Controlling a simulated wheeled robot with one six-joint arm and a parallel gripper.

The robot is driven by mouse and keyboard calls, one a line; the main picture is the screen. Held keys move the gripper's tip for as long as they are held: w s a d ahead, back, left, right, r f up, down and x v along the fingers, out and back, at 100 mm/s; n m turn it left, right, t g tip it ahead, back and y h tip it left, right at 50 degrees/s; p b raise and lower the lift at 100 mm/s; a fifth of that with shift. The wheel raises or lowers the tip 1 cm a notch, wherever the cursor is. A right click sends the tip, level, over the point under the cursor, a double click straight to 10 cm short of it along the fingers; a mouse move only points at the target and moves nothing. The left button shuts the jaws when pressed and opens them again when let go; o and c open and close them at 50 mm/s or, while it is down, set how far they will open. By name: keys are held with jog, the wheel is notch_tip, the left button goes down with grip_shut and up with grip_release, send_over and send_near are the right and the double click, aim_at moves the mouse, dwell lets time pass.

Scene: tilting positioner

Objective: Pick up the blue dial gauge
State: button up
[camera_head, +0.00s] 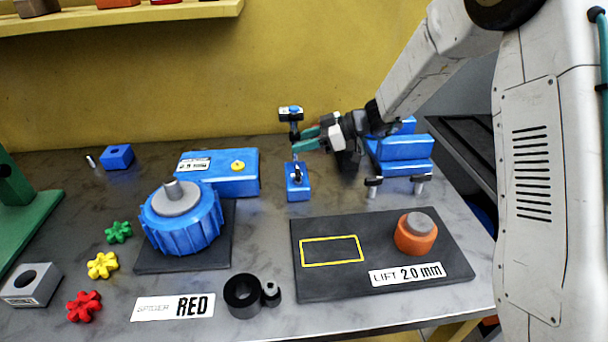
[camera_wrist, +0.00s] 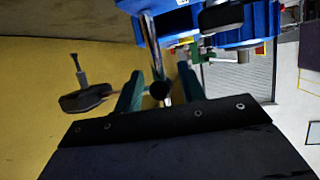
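The blue dial gauge (camera_head: 291,113) shows in the head view as a small blue and white head above a block-shaped blue base (camera_head: 298,190) on the table. A thin post joins them, partly hidden by my gripper. My gripper (camera_head: 303,139) reaches in from the right at post height, below the head, with its teal fingers spread. In the wrist view, the bright metal post (camera_wrist: 154,45) runs between the fingers (camera_wrist: 158,88), and a gap shows beside it. A dark round knob lies between the fingers. I cannot tell whether either finger touches the post.
A blue clamp-like block (camera_head: 405,148) stands right beside my gripper. A blue box (camera_head: 240,185) with a yellow button is left of the gauge base. A dark plate (camera_head: 340,284) with an orange piece lies in front. A blue ribbed drum (camera_head: 180,225) stands left. The wall is behind.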

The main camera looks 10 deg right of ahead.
aim_at(289, 165)
jog(key=x, duration=0.4)
jog(key=shift+w+a+f, duration=0.15)
jog(key=shift+a+f, duration=0.05)
jog(key=shift+f, duration=0.15)
grip_shut()
jog(key=shift+r, duration=0.1)
dwell(0.9)
